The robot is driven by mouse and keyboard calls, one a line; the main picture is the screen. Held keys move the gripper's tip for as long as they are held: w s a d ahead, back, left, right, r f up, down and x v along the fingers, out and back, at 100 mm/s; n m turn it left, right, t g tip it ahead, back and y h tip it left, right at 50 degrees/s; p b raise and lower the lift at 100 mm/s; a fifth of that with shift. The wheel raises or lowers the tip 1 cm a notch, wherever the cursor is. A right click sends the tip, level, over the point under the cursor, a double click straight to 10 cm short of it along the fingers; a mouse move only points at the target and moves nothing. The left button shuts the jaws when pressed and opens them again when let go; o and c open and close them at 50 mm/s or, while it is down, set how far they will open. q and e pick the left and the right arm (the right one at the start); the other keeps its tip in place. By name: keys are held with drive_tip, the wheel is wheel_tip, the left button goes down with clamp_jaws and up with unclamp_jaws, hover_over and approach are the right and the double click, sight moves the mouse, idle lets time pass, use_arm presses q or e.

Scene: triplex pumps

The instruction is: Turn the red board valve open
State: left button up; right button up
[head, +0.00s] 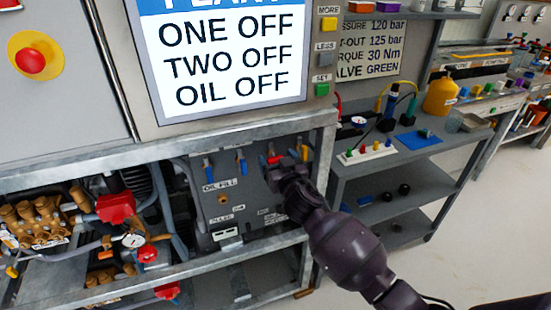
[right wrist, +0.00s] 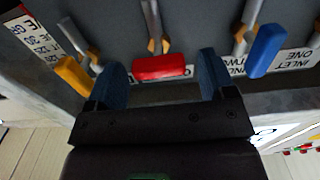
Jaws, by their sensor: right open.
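The red board valve (head: 274,160) is on the grey valve board (head: 213,199) under the sign, partly hidden by my right gripper. In the right wrist view its red handle (right wrist: 160,67) lies crosswise on a brass stem. My right gripper (right wrist: 164,80) is open, with one blue-padded finger on each side of the red handle. A gap shows between the handle and each finger. In the head view the right gripper (head: 279,169) is at the board's right part. My left gripper is not in view.
A yellow-handled valve (right wrist: 74,75) and a blue-handled valve (right wrist: 267,50) flank the red one closely. More blue handles (head: 241,163) are on the board. A metal frame rail (head: 200,135) runs above. Pumps with red parts (head: 115,207) stand left; a grey shelf (head: 400,170) stands right.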

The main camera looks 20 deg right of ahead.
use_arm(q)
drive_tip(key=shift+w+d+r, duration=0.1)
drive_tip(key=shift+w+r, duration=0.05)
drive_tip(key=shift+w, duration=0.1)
use_arm(e)
drive_tip(key=shift+w, duration=0.6)
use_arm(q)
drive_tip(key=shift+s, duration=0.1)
use_arm(e)
drive_tip(key=shift+c, duration=0.2)
drive_tip(key=c, duration=0.9)
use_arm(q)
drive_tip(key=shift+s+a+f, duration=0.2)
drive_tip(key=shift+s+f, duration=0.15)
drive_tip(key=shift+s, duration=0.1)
